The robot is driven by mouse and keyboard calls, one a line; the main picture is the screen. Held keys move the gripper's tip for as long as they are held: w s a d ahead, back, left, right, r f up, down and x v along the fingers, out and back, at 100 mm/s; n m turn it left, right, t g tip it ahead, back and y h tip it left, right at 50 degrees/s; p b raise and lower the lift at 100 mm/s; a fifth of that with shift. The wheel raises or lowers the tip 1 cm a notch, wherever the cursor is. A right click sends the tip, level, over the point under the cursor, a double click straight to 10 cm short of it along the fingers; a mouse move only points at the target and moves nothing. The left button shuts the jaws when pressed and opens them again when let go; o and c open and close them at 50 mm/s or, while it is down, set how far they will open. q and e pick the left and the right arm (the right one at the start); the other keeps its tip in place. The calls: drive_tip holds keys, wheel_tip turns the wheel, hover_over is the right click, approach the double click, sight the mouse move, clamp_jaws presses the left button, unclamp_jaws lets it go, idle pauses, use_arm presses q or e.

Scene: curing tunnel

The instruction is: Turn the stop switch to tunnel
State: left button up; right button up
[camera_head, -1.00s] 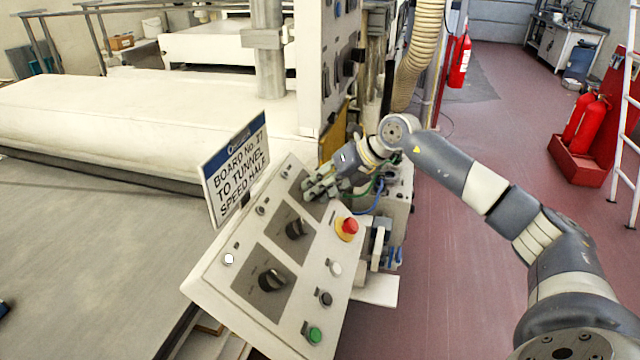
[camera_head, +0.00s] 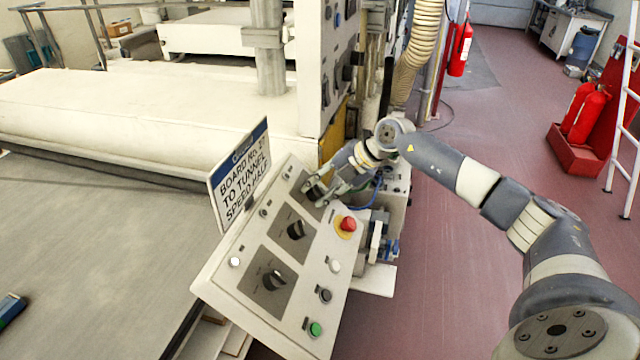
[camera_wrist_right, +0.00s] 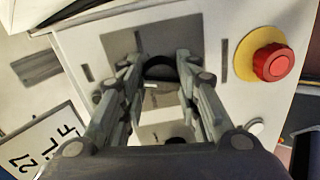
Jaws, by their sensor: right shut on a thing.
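The slanted white control panel (camera_head: 225,262) carries three black rotary switches on grey plates. The near switch (camera_head: 274,278) and the middle switch (camera_head: 296,229) are free. My right gripper (camera_head: 318,190) is at the far switch, shut on it. The wrist view shows this black knob (camera_wrist_right: 160,68) between the two fingers (camera_wrist_right: 160,88); they hide its sides and I cannot read its pointer position or labels. A sign (camera_head: 241,172) at the panel's left edge reads "BOARD No. 27 TO TUNNEL SPEED HALF". My left gripper is not in view.
A red mushroom button (camera_head: 348,224) on a yellow ring is right of the switches, near my right gripper; it also shows in the wrist view (camera_wrist_right: 272,63). White, black and green (camera_head: 315,328) push buttons line the panel's right side. A tall cabinet (camera_head: 318,75) stands behind.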

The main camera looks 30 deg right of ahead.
drive_tip(key=shift+d+r+m, duration=0.1)
drive_tip(key=shift+m, duration=0.3)
drive_tip(key=o, duration=1.1)
drive_tip(key=shift+c, duration=0.2)
drive_tip(key=v, duration=1.2)
